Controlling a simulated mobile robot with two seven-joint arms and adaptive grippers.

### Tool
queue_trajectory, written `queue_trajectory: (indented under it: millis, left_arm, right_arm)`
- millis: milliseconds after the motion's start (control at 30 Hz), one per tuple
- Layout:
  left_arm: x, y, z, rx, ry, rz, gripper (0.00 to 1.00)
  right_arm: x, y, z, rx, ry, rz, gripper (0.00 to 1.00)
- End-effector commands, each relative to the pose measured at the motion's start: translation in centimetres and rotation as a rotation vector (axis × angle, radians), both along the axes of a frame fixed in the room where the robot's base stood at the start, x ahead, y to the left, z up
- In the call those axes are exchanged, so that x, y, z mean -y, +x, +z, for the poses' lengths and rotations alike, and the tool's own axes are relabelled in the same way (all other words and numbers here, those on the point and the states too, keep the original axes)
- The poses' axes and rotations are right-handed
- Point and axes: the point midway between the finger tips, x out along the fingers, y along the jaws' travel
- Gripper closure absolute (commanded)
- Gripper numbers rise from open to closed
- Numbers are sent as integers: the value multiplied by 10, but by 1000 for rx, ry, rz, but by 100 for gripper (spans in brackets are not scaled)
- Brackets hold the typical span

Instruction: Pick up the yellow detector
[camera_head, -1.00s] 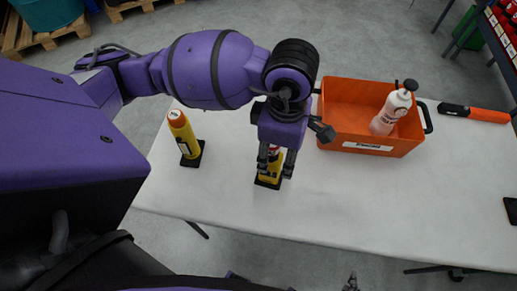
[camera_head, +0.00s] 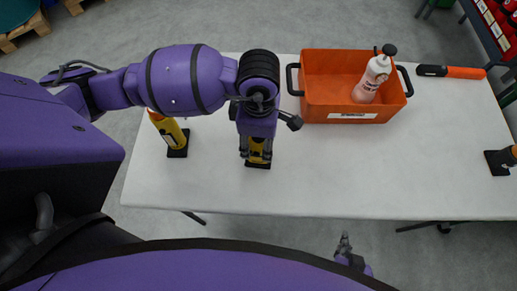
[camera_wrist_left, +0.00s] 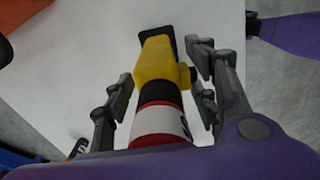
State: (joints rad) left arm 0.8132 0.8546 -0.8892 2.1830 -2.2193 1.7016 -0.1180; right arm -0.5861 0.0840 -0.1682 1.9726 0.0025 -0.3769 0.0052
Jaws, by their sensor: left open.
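A yellow detector (camera_head: 257,158) stands on a small black base on the white table, mostly hidden by my left gripper. In the left wrist view the yellow detector (camera_wrist_left: 158,62) has a black collar and a red and white band nearest the camera. My left gripper (camera_head: 256,152) points down over it, open, with one finger on each side and gaps visible in the wrist view (camera_wrist_left: 160,85). A second yellow device (camera_head: 170,130) stands on a black base to the left. My right gripper (camera_head: 345,245) shows small at the bottom, off the table's front edge; its jaw state is unclear.
An orange crate (camera_head: 308,108) holding a white and pink bottle (camera_head: 373,78) stands right of my left gripper. An orange and black tool (camera_head: 463,72) lies at the back right. A dark-based device (camera_head: 497,163) is at the right edge. The table's front middle is clear.

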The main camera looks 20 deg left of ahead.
Motion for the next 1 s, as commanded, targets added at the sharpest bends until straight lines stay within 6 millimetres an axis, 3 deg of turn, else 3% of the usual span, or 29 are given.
queue_trajectory:
  millis: [233, 633, 1000]
  left_arm:
    - [0, 0, -1, 1, -1, -1, 50]
    - [0, 0, -1, 1, -1, -1, 100]
    - [0, 1, 0, 2, -2, -1, 100]
  right_arm:
    - [-1, -1, -1, -2, 1, 1, 100]
    - [-1, -1, -1, -1, 2, 1, 100]
    - [-1, -1, 0, 0, 3, 0, 100]
